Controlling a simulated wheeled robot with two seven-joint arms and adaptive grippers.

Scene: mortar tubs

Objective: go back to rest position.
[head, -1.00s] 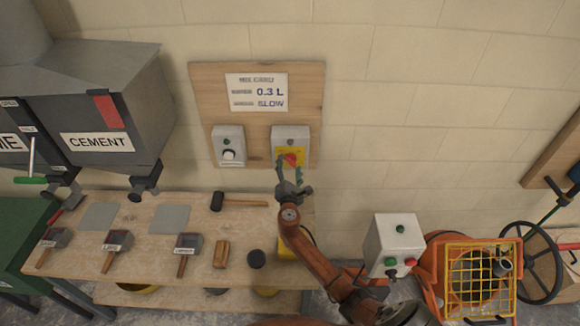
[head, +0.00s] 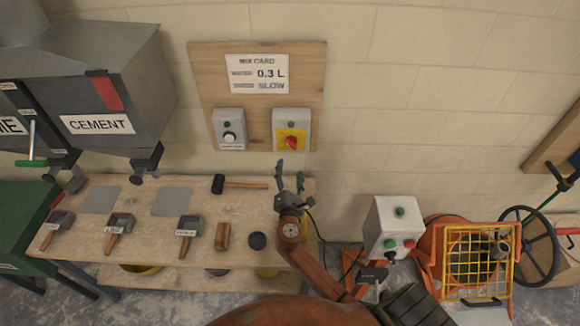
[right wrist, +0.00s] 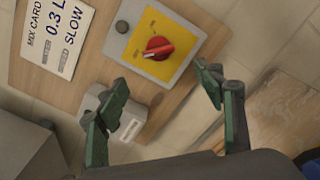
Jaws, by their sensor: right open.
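My right gripper (head: 290,173) is open and empty, in front of the wall just below the switch box with a red knob on a yellow plate (head: 291,142). In the right wrist view its two green-padded fingers (right wrist: 163,86) stand wide apart. The red knob (right wrist: 158,47) shows beyond and above them, apart from both fingers. My right arm comes up from the bottom of the head view, over the bench's right end. My left gripper is not in view.
The workbench (head: 85,235) holds a mallet (head: 240,184), several labelled scoops and a wooden block (head: 222,236). A white control box (head: 392,228) and an orange mixer with a yellow grille (head: 475,265) stand right of my arm. The wall between is bare.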

